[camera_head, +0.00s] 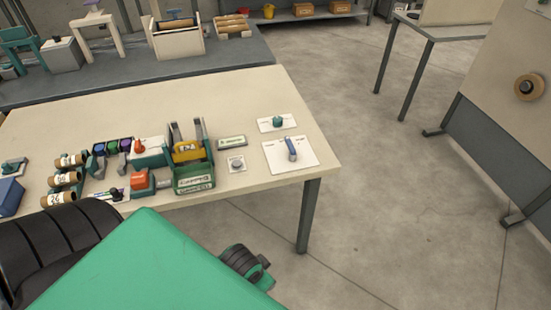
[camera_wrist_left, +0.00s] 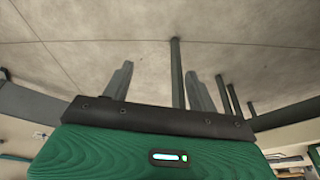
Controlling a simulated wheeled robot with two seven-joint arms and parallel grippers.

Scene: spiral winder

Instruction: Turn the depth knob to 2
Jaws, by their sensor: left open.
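I cannot tell for sure which control is the depth knob, as the labels are too small to read. A teal knob (camera_head: 277,121) stands on a white plate at the back right of the table. A red knob (camera_head: 139,147) sits further left, on a pale box. The green winder (camera_head: 194,178) with a yellow part is between them. My left gripper (camera_wrist_left: 160,82) is open and empty in the left wrist view, its two grey fingers apart over bare floor, away from the knobs. In the head view my green and black arm fills the lower left. My right gripper is not in view.
A blue lever (camera_head: 291,149) on a white plate and a grey button (camera_head: 236,163) are near the right end of the beige table (camera_head: 255,92). Cardboard tubes (camera_head: 65,179) lie at the left. A grey bench (camera_head: 120,65) stands behind.

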